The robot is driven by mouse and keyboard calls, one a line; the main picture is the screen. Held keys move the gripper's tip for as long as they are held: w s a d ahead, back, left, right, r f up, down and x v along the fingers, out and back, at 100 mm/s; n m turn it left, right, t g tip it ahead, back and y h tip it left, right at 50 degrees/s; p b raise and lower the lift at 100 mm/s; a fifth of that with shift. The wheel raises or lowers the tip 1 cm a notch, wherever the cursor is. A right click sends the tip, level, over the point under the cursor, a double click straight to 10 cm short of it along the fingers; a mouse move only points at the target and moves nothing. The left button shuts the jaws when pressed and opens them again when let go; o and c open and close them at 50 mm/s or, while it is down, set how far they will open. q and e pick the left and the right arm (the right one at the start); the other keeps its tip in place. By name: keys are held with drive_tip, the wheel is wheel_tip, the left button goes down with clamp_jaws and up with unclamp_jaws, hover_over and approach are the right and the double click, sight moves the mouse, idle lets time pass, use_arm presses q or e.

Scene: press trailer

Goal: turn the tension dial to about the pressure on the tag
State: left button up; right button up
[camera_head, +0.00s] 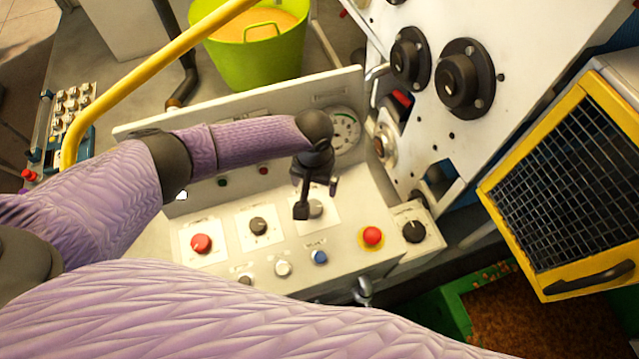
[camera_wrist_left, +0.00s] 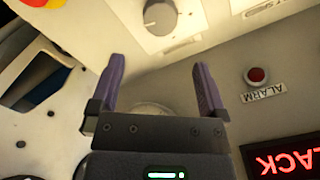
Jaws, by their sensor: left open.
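My left gripper (camera_head: 316,198) is open and empty, pointing down over the sloped cream control panel. In the head view it partly covers a grey dial (camera_head: 316,208) on a white plate. In the left wrist view, this dial (camera_wrist_left: 160,15) has a pointer mark and lies beyond the open fingertips (camera_wrist_left: 154,65), apart from them. Its label is too small to read. A round gauge (camera_head: 344,130) stands at the panel's back; it shows partly between the fingers in the wrist view (camera_wrist_left: 152,108). Its reading is unclear. I cannot make out a pressure tag. My right gripper is out of view.
A red button on yellow (camera_head: 372,236) sits right of the dial, and a black knob (camera_head: 258,226) left. A red button (camera_head: 201,243) is farther left. A white machine face (camera_head: 490,60) and a yellow mesh guard (camera_head: 570,180) stand right. A lit red display (camera_wrist_left: 285,160) reads partly "LACK".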

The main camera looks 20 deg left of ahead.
sight(313, 206)
use_arm(q)
drive_tip(key=s+f, duration=0.1)
drive_tip(key=f, duration=0.1)
drive_tip(key=s+f+b, duration=0.1)
drive_tip(key=s+f, duration=0.1)
drive_tip(key=shift+s, duration=0.15)
drive_tip(key=shift+w+f+b, duration=0.3)
drive_tip(key=shift+f+b, duration=0.2)
drive_tip(key=shift+f, duration=0.35)
drive_tip(key=shift+w+f, duration=0.7)
drive_tip(key=shift+w, duration=0.1)
drive_tip(key=shift+s, duration=0.2)
drive_tip(key=shift+s+r, duration=0.15)
drive_tip(key=shift+s, duration=0.05)
drive_tip(key=shift+w, duration=0.15)
drive_tip(key=shift+c, duration=1.1)
drive_tip(key=c, duration=1.1)
drive_tip(key=shift+o, duration=0.2)
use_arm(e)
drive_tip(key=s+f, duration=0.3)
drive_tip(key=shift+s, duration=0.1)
